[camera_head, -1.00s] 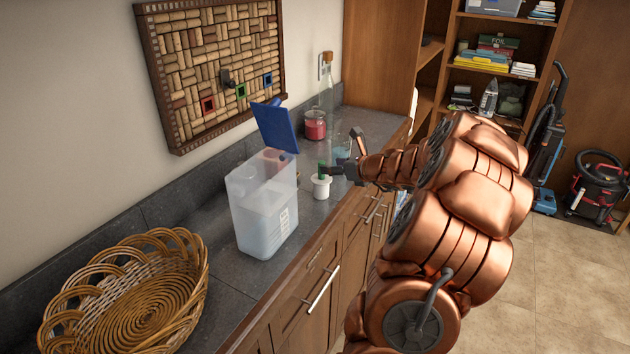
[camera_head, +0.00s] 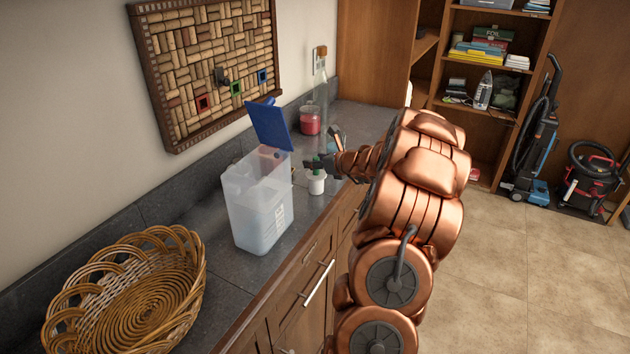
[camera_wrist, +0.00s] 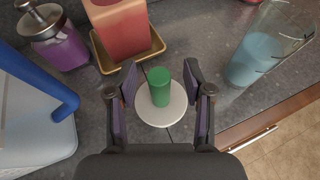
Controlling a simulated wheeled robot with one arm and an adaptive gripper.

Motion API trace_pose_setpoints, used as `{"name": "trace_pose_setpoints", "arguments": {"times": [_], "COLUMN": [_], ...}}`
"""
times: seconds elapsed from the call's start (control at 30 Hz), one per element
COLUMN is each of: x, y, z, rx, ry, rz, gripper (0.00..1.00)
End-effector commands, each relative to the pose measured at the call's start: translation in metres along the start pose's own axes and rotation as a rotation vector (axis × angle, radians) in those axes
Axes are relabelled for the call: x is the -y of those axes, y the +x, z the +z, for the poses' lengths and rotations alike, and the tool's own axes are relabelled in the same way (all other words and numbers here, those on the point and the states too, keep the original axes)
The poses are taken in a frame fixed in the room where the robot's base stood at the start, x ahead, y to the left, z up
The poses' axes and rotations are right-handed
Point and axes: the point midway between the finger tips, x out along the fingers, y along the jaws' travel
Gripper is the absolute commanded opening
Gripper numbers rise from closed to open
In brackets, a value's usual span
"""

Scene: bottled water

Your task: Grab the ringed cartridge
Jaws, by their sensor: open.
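The cartridge (camera_wrist: 160,88) looks like a green upright cylinder on a wide white round part in the wrist view. In the head view its white body (camera_head: 316,184) stands on the dark counter, right of the clear pitcher; its green top is mostly hidden by my gripper. My gripper (camera_wrist: 161,80) is open, with one finger on each side of the green cylinder. Gaps show between both fingers and the cylinder, so it is not held. In the head view my gripper (camera_head: 320,166) is right at the cartridge's top.
A clear pitcher (camera_head: 260,215) with a raised blue lid (camera_head: 269,127) stands close on the left. A red jar (camera_head: 310,121) and a glass bottle (camera_head: 321,90) stand behind. A glass of bluish liquid (camera_wrist: 255,60) is at right. A wicker basket (camera_head: 188,285) sits nearer.

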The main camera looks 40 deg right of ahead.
Motion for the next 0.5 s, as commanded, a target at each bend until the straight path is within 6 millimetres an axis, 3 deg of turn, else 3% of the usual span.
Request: {"name": "trace_pose_setpoints", "arguments": {"times": [0.17,0.5], "x": [-0.0005,-0.0005], "y": [0.0002,0.0], "z": [0.0006,0.0008], "rx": [0.001,0.001], "ry": [-0.001,-0.001], "rz": [0.001,0.001], "gripper": [0.5,0.15]}}
